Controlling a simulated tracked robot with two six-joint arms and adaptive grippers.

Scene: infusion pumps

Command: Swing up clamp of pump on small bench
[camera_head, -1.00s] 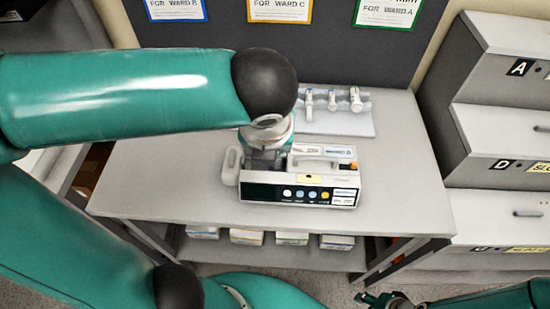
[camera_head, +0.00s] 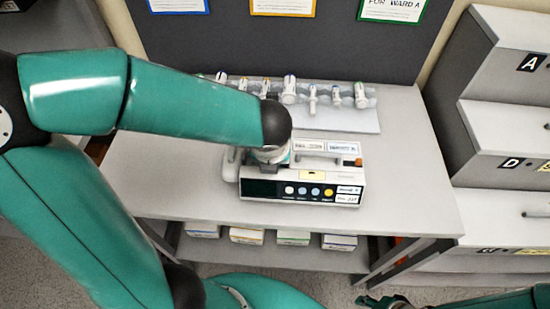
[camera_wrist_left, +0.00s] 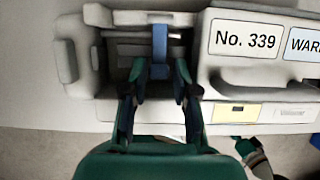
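The pump (camera_head: 300,187), a pale box with a dark display and coloured buttons, stands on the small bench (camera_head: 405,190). In the left wrist view its top (camera_wrist_left: 215,85) carries a "No. 339" label. A blue clamp lever (camera_wrist_left: 160,42) sits in a recess at the pump's left part. My left gripper (camera_wrist_left: 160,72) is open, with one finger on each side of the lever's near end; contact is not clear. In the head view my left arm hides this gripper and the clamp. My right gripper (camera_head: 383,301) is low at the bottom right, away from the bench; its opening is unclear.
Several syringe-like items lie on a pale tray (camera_head: 350,122) behind the pump. Drawer units (camera_head: 505,130) stand at the right, a dark panel (camera_head: 290,50) at the back. Boxes (camera_head: 245,236) sit on the lower shelf. The bench top right of the pump is clear.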

